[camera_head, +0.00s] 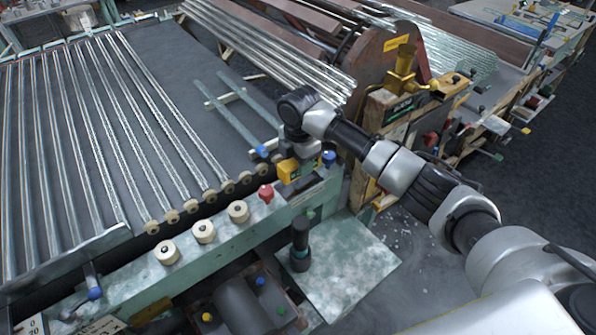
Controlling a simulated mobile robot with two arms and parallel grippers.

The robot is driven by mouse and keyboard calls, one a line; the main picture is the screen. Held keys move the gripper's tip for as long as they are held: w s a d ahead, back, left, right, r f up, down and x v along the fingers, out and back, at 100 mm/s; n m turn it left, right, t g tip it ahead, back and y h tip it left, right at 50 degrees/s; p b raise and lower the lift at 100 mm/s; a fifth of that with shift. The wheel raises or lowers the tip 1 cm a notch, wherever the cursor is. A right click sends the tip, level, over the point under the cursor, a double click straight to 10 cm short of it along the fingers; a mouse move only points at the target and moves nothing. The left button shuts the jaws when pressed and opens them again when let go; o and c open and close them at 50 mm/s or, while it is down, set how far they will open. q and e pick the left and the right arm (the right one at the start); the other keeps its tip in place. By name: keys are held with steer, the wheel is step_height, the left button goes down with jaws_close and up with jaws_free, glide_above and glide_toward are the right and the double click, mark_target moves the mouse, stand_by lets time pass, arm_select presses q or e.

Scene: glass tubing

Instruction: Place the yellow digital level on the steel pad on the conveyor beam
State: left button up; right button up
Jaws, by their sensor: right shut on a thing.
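My right arm reaches in from the right, and its gripper (286,150) points down at the right end of the pale green conveyor beam (215,262). It is shut on the yellow digital level (290,171), a small block with a dark patch on its face. The level is just above or on the top of the beam's end; I cannot tell whether it touches. The steel pad cannot be made out clearly; the level and gripper may cover it. My left gripper is not in view.
A red knob (266,193) and cream rollers (204,232) stand on the beam left of the level. A blue knob (329,157) is close on its right. Long glass tubes (140,125) lie on the conveyor. A dark cylindrical tool (300,245) stands on a pale plate (350,270) below.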

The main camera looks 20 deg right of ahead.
mark_target(299, 183)
steer(key=shift+f, duration=2.05)
steer(key=o, duration=1.1)
steer(key=shift+f, duration=0.15)
step_height(299, 183, up, 12)
steer(key=shift+a+r+b, duration=0.1)
steer(key=shift+r+b, duration=0.05)
steer(key=shift+b, duration=0.35)
steer(key=shift+s, duration=0.1)
